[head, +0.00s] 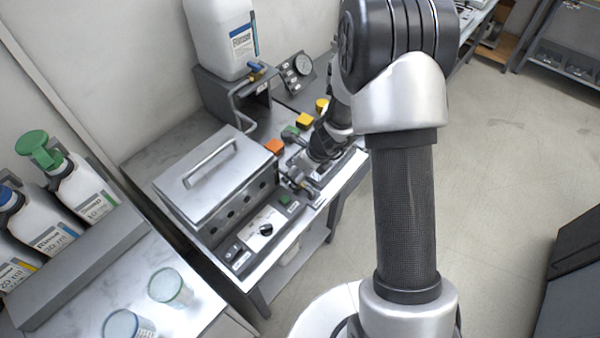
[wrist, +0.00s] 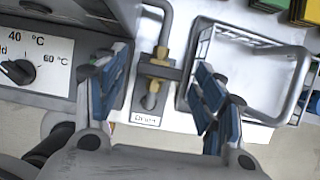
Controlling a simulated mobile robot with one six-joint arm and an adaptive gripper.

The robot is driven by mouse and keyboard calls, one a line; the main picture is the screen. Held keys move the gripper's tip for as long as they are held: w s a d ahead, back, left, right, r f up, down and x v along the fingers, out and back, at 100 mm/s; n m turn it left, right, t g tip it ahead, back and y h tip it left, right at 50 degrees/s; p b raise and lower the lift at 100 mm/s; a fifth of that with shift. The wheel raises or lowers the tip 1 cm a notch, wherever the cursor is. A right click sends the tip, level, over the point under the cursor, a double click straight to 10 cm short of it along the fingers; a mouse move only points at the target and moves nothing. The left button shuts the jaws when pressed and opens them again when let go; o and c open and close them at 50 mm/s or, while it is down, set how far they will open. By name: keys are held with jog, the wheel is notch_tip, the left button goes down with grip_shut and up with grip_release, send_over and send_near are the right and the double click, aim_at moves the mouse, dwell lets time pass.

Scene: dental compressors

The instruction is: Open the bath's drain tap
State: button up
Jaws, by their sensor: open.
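The bath (head: 215,185) is a grey metal box with a closed, handled lid, standing on the bench in the head view. Its drain tap (wrist: 161,53) shows in the wrist view as a brass fitting on a grey pipe, with a dark grey crosspiece. A label reading "Drain" (wrist: 147,119) lies just below it. My gripper (wrist: 158,88) is open, with one blue-padded finger left of the tap and the other right of it. Neither finger visibly grips the tap. In the head view my gripper (head: 302,181) is at the bath's right side, and the tap is largely hidden there.
A temperature dial (wrist: 18,72) is left of the fingers. A wire basket (wrist: 250,70) stands close to the right finger. A rinse canister (head: 222,38) sits on a stand with a blue-handled tap behind the bath. Bottles (head: 80,185) and cups (head: 170,287) are at left.

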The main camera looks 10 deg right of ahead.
jog(key=c, duration=1.1)
jog(key=shift+o, duration=0.2)
jog(key=shift+r+n, duration=0.1)
jog(key=shift+n, duration=0.2)
jog(key=n+p, duration=0.1)
jog(key=n+g+y+p, duration=0.1)
jog(key=n+p, duration=0.1)
jog(key=shift+w+d+n, duration=0.15)
jog(key=shift+d+n, duration=0.05)
jog(key=shift+n, duration=0.1)
jog(key=n+g+p, duration=0.1)
jog(key=n, duration=0.1)
jog(key=n+g+p, duration=0.1)
jog(key=n, duration=0.1)
jog(key=shift+w+y+p, duration=0.2)
jog(key=shift+y+p, duration=0.1)
jog(key=shift+p, duration=0.1)
jog(key=n, duration=0.1)
jog(key=n+g, duration=0.1)
jog(key=n, duration=0.3)
jog(key=shift+w+g, duration=0.25)
jog(key=shift+g, duration=0.15)
jog(key=n+g, duration=0.1)
jog(key=n, duration=0.3)
jog(key=shift+w+n+g+b, duration=0.15)
jog(key=shift+n+g+b, duration=0.15)
jog(key=shift+g+b, duration=0.1)
jog(key=shift+a+h, duration=0.1)
jog(key=shift+h, duration=0.3)
